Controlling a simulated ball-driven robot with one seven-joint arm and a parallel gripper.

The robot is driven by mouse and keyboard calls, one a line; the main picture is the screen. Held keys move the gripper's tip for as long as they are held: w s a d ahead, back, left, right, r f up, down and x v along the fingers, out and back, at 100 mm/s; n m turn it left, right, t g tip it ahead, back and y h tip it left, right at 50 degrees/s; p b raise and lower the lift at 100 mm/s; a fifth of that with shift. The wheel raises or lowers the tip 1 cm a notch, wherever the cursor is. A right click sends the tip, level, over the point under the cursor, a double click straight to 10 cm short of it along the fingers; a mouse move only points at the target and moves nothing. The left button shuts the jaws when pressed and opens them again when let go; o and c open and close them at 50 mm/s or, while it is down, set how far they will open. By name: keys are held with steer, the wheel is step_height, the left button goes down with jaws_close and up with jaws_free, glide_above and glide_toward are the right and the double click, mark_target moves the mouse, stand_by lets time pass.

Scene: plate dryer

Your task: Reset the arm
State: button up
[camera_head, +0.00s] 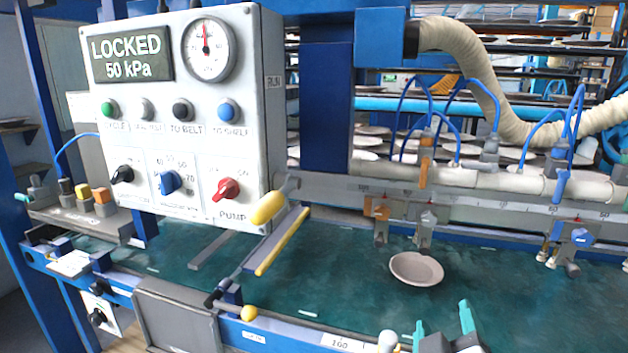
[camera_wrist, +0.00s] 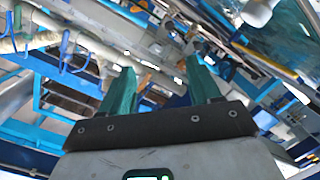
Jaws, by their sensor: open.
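My gripper (camera_head: 443,328) is at the bottom edge of the head view, in front of the green belt, with its teal fingers apart and nothing between them. In the wrist view, my gripper (camera_wrist: 162,88) shows two teal fingers spread wide, with machine frame and hoses behind them. A grey control box (camera_head: 180,110) at the upper left has a display reading "LOCKED 50 kPa", a round gauge, several buttons and several knobs. The lower part of my arm is out of the head view.
A shallow pale plate (camera_head: 416,269) lies on the green belt (camera_head: 330,270). Suction heads (camera_head: 425,232) hang from a rail above it. Yellow-ended levers (camera_head: 268,208) stick out below the box. A blue front rail (camera_head: 268,335) edges the belt. Racks of plates stand behind.

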steer(key=s+d+f+m+g+p, duration=0.1)
steer(key=s+d+f+g, duration=0.2)
steer(key=f, duration=0.3)
steer(key=s+d+f+m+g+y+p, duration=0.1)
steer(key=s+d+f+g, duration=0.15)
steer(key=s+f, duration=0.2)
steer(key=s+d+f+m+g+p, duration=0.1)
steer(key=s+d+f+g, duration=0.15)
steer(key=f, duration=0.45)
steer(key=s+f+m+g+y+p, duration=0.1)
steer(key=s+f+g+y, duration=0.1)
steer(key=s+f, duration=0.3)
steer(key=s+d+f+m+g+y+p, duration=0.1)
steer(key=s+f+g, duration=0.3)
steer(key=s, duration=0.9)
steer(key=shift+s+f+g+y, duration=0.3)
steer(key=shift+f+y, duration=0.1)
steer(key=shift+y, duration=0.2)
